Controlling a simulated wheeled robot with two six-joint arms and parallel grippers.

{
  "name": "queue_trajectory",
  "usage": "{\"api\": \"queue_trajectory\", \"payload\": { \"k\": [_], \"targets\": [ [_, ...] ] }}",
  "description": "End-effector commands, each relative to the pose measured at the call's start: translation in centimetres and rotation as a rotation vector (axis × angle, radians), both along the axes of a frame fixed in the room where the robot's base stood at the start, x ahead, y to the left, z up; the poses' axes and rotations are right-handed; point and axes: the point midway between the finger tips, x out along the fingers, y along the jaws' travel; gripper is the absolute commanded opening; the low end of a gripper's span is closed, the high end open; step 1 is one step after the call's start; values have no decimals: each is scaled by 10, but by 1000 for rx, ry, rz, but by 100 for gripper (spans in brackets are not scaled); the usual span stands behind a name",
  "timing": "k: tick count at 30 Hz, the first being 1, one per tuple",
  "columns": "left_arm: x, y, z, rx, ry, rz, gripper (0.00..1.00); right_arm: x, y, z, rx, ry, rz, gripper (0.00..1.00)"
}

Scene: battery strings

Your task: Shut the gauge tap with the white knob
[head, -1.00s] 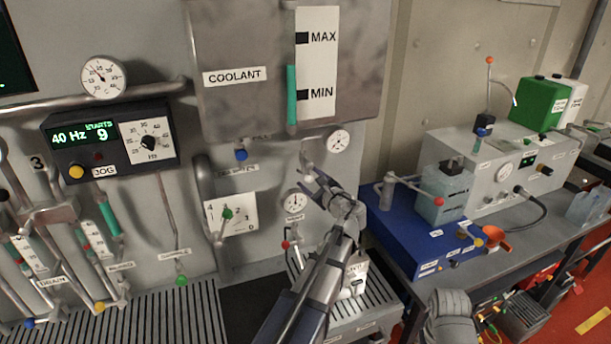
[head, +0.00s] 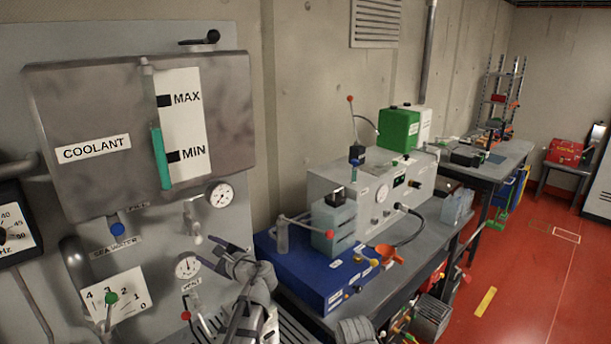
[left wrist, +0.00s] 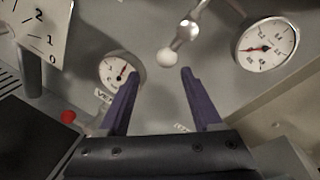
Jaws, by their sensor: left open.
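The gauge tap (head: 191,218) is a small metal fitting on the grey panel, below the coolant tank. Its white knob (head: 197,239) hangs at the lower end of a short lever. In the left wrist view the white knob (left wrist: 167,58) shows at the end of its metal lever (left wrist: 184,34), which slants up to the right. My left gripper (head: 216,255) is open and empty, just below and right of the knob in the head view. In the left wrist view its purple fingertips (left wrist: 161,73) stand on either side below the knob, apart from it. My right gripper is not in view.
One round gauge (head: 220,195) is right of the tap, another (head: 187,265) below it. A red knob (head: 186,316) and a green-knobbed lever (head: 111,298) are nearby. A blue box (head: 300,270) stands on the bench to the right. Red floor lies open at the far right.

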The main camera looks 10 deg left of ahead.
Motion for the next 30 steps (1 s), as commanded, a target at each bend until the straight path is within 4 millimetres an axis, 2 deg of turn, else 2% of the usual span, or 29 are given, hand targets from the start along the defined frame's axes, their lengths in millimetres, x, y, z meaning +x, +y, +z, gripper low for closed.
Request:
{"api": "queue_trajectory", "payload": {
  "k": [5,9,12,15,18,22,25,30],
  "targets": [
    [-43,-51,-75,-390,-125,109,66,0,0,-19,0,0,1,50],
    [-91,-113,-143,-757,-186,282,66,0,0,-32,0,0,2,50],
    [-128,-160,-183,-972,-187,428,66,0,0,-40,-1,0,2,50],
    [-166,-205,-212,-1140,-161,579,66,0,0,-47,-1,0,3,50],
    [-200,-242,-230,-1255,-122,717,66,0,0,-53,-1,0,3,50],
    [-233,-276,-242,-1339,-72,850,66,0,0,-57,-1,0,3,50],
    [-247,-290,-245,-1368,-46,909,66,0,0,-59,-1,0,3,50],
    [-253,-297,-245,-1381,-34,940,66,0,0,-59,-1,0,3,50]
  ]
}}
